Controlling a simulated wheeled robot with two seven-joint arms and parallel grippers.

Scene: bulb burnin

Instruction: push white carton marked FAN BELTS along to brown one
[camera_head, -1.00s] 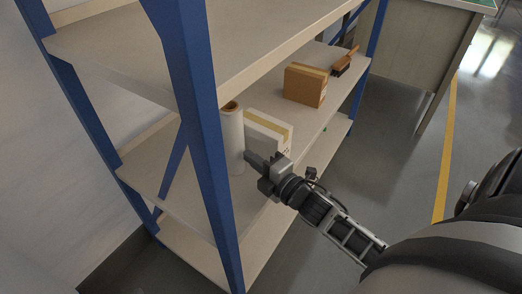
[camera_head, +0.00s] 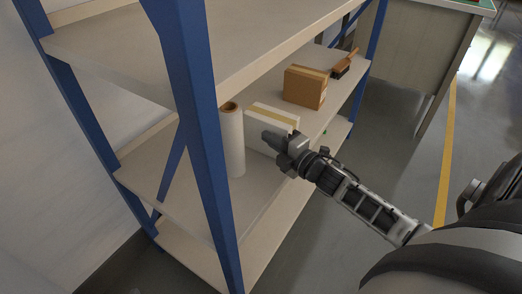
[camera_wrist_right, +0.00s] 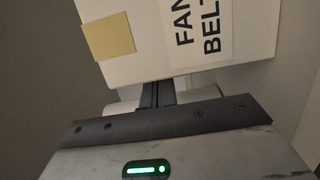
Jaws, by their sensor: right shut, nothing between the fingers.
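The white carton (camera_head: 270,116) with a tan tape strip stands on the middle shelf. In the right wrist view the carton (camera_wrist_right: 150,62) fills the top, and its label reads "FAN BEL", the rest cut off. The brown carton (camera_head: 305,87) stands farther along the same shelf, with a gap between the two. My right gripper (camera_head: 268,136) is shut and empty, its fingertips at the near side of the white carton. In the wrist view its fingers (camera_wrist_right: 156,94) reach the carton's lower edge and look to be touching it. My left gripper is not in view.
A white roll (camera_head: 232,140) with a brown core stands upright just left of the white carton. A brown brush (camera_head: 345,64) lies beyond the brown carton. A blue upright (camera_head: 205,150) rises in front of the shelf (camera_head: 205,187).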

